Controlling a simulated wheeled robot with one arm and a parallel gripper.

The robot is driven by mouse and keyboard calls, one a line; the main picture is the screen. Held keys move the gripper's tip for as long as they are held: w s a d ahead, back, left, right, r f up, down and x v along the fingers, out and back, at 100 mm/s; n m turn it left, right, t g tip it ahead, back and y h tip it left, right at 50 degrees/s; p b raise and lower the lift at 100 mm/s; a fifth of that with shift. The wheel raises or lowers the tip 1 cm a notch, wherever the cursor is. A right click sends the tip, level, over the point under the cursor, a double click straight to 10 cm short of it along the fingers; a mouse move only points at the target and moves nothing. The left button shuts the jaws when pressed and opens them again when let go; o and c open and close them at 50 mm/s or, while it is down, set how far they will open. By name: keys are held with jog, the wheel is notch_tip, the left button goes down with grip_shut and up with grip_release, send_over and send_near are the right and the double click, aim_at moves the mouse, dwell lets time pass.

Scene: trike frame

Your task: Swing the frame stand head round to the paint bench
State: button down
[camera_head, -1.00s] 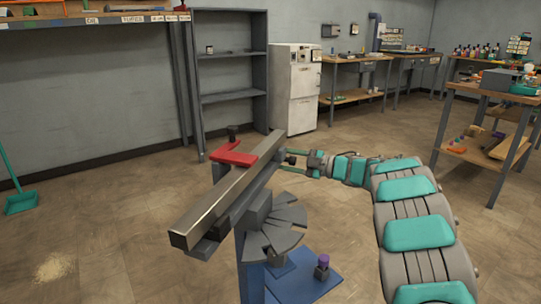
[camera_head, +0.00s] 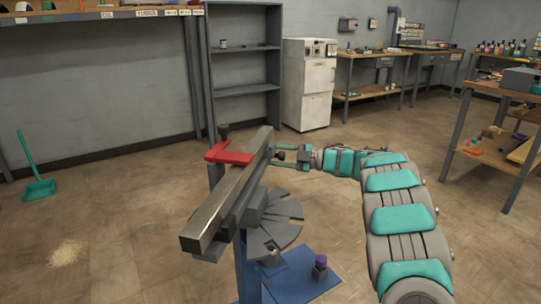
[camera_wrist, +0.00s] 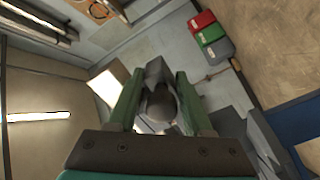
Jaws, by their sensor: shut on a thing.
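The frame stand has a blue post (camera_head: 248,268) on a blue base plate (camera_head: 300,278) and a slotted grey disc (camera_head: 275,232). Its head carries a long grey metal bar (camera_head: 225,200), held by a red clamp (camera_head: 229,153) near the far end. The bar points away from me, leaning right. My gripper (camera_head: 290,154) reaches in from the right, beside the head's far end. In the wrist view my green fingers (camera_wrist: 160,98) are shut on a dark rounded knob (camera_wrist: 160,103). How the knob joins the head is hidden.
A bench with coloured bottles (camera_head: 503,47) stands at the back right; I cannot tell if it is the paint bench. A wooden shelf table (camera_head: 500,92) is nearer on the right. A grey rack (camera_head: 243,90) and white cabinet (camera_head: 308,85) stand behind. Floor left is mostly clear.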

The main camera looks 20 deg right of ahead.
jog(key=shift+a+f, duration=0.25)
jog(key=shift+a, duration=0.1)
jog(key=c, duration=0.5)
grip_release()
jog(key=shift+a, duration=0.1)
jog(key=shift+c, duration=0.2)
jog(key=shift+r, duration=0.1)
jog(key=shift+s+d, duration=0.25)
jog(key=shift+d, duration=0.45)
jog(key=v, duration=0.6)
jog(key=shift+s+d+b, duration=0.2)
jog(key=shift+b, duration=0.2)
